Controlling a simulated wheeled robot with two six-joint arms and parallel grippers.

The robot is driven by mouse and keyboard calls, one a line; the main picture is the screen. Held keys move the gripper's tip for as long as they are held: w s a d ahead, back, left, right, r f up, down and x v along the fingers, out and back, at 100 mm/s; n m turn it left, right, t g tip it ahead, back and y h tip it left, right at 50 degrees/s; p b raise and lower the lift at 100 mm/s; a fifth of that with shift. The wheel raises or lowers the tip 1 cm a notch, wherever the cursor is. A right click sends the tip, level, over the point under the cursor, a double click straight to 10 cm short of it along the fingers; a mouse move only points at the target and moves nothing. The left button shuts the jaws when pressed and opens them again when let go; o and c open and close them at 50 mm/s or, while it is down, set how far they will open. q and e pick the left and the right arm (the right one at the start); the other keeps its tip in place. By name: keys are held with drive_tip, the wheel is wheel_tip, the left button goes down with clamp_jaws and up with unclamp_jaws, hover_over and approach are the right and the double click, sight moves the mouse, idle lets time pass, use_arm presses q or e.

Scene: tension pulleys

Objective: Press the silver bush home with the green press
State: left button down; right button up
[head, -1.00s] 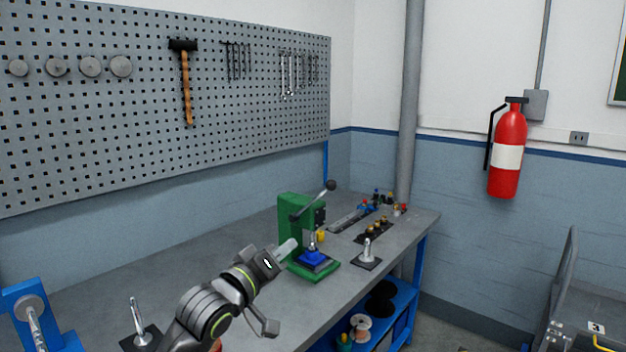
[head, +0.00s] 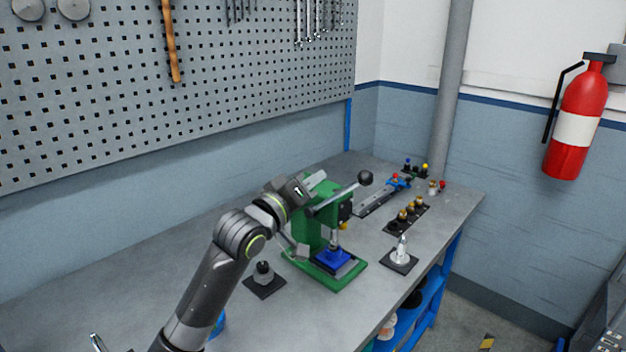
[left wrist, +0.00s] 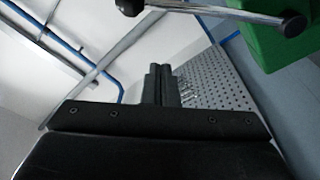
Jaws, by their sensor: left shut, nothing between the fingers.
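The green press (head: 312,222) stands on the bench. Its silver lever (head: 340,195) slants up to the right and ends in a black knob (head: 366,178). A blue block (head: 333,259) sits on the press base under a silver upright part (head: 335,239); I cannot tell bush from ram there. My left gripper (head: 316,181) is shut and empty, in front of the press's upper part and left of the knob. In the left wrist view its fingers (left wrist: 159,84) are together, with the lever (left wrist: 218,12) and green press body (left wrist: 285,35) above them, apart from them.
A silver cone-shaped piece (head: 401,250) on a dark pad stands right of the press. A dark-topped piece (head: 264,274) on a pad stands to its left. A rack of brass-topped parts (head: 407,215) lies behind right. The pegboard (head: 200,90) hangs behind the bench.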

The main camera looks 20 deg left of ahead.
use_arm(q)
drive_tip(key=p, duration=0.2)
hover_over(337, 197)
drive_tip(key=shift+s+d+f+p, duration=0.35)
drive_tip(key=shift+s+d+f, duration=0.05)
drive_tip(key=shift+s+f, duration=0.2)
drive_tip(key=shift+s+d+f+p, duration=0.3)
drive_tip(key=shift+s+d+f, duration=0.05)
drive_tip(key=shift+s+f, duration=0.2)
